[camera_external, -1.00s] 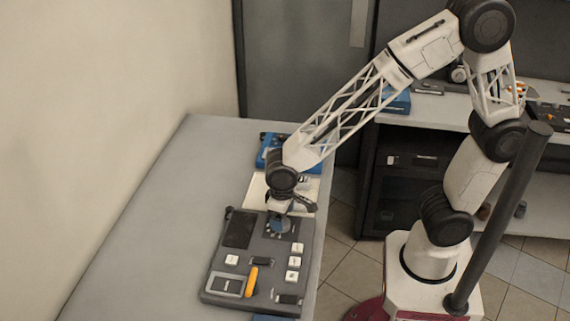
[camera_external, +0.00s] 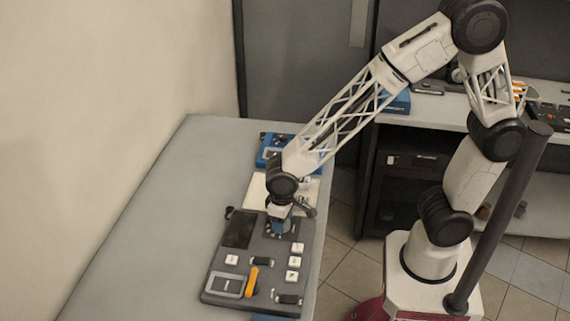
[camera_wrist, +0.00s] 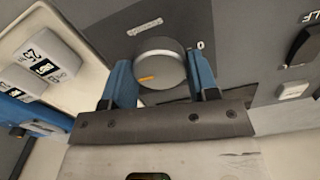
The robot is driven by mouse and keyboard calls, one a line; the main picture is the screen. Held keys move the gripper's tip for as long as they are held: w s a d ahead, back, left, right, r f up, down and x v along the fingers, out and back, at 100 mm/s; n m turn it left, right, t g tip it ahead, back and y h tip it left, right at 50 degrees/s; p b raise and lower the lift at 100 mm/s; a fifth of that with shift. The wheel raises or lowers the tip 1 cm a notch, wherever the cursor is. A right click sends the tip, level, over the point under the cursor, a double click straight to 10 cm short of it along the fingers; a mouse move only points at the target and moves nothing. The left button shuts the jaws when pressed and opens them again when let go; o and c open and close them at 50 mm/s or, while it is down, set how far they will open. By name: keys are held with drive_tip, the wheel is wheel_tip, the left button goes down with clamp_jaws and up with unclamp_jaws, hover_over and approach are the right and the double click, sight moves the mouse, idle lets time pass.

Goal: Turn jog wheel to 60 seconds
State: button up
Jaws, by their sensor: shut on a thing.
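The jog wheel (camera_wrist: 160,62) is a round grey knob with an orange mark on its face, set on the dark grey control panel (camera_external: 217,262). In the wrist view the orange mark sits at the lower left of the knob's face. A "0" label shows to the upper right of the wheel. My gripper (camera_wrist: 160,82) has its two blue fingers on either side of the wheel and is shut on it. In the external view my gripper (camera_external: 279,226) is down at the panel's far end, and the wheel is mostly hidden there.
The panel also bears a dark screen (camera_external: 238,229), several white buttons (camera_external: 297,248), a yellow-orange handle (camera_external: 252,280) and a grey display (camera_external: 224,284). A white panel and a blue device (camera_external: 270,150) lie behind it. The table (camera_external: 150,215) is clear at left.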

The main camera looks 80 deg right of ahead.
drive_tip(key=shift+n, duration=0.7)
drive_tip(key=o, duration=0.9)
drive_tip(key=shift+o, duration=0.2)
drive_tip(key=shift+r, duration=0.1)
drive_tip(key=shift+r, duration=3.8)
